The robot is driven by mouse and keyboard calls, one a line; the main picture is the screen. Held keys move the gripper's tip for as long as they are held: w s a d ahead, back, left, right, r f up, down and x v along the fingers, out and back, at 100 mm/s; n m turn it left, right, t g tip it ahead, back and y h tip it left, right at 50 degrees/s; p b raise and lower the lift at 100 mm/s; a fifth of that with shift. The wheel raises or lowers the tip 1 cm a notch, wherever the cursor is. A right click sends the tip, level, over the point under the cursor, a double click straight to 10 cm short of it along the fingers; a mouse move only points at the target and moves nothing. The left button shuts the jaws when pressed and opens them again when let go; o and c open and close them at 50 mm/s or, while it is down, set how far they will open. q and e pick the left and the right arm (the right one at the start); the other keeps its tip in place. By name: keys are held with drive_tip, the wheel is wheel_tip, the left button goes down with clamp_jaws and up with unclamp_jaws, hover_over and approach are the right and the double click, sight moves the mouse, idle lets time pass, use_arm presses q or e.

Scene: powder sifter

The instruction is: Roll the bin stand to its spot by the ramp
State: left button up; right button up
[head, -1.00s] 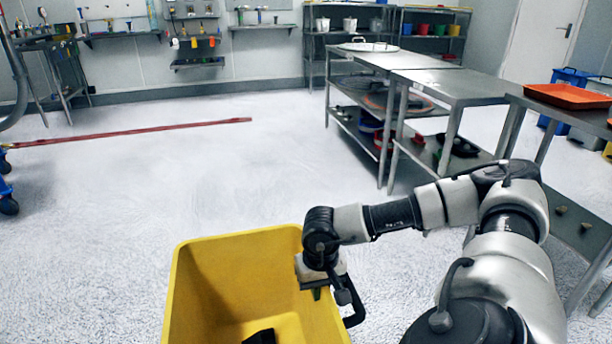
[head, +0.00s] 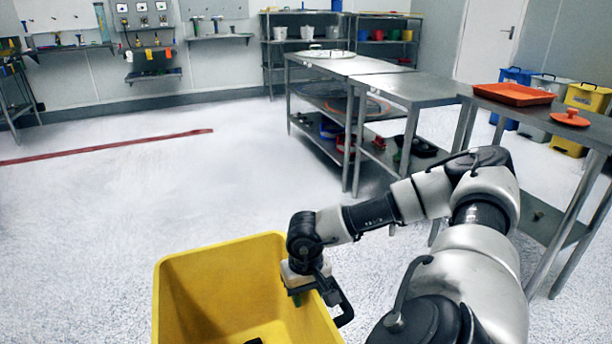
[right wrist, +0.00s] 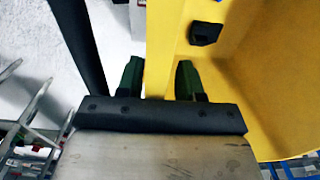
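The yellow bin (head: 178,300) stands low in front of me in the head view, its lower part cut off by the frame. My right gripper (head: 306,292) is at the bin's right rim. In the right wrist view, the green fingertips (right wrist: 160,82) sit on either side of the yellow wall, one outside and one inside, with the rim between them. A small dark part (right wrist: 206,33) shows inside the bin. A black bar runs just outside the wall. The stand's base and wheels are hidden. My left gripper is not in view. No ramp is clearly visible.
Steel tables (head: 415,88) stand along the right, one with an orange tray (head: 513,93). Lidded bins (head: 583,100) stand at the right wall, shelves (head: 300,45) at the back. A red strip (head: 110,147) lies on the left floor. Open floor (head: 150,195) lies ahead.

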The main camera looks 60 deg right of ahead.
drive_tip(key=shift+r, duration=0.1)
wheel_tip(320, 180, up, 12)
drive_tip(key=shift+f, duration=0.1)
idle(0.4)
idle(0.5)
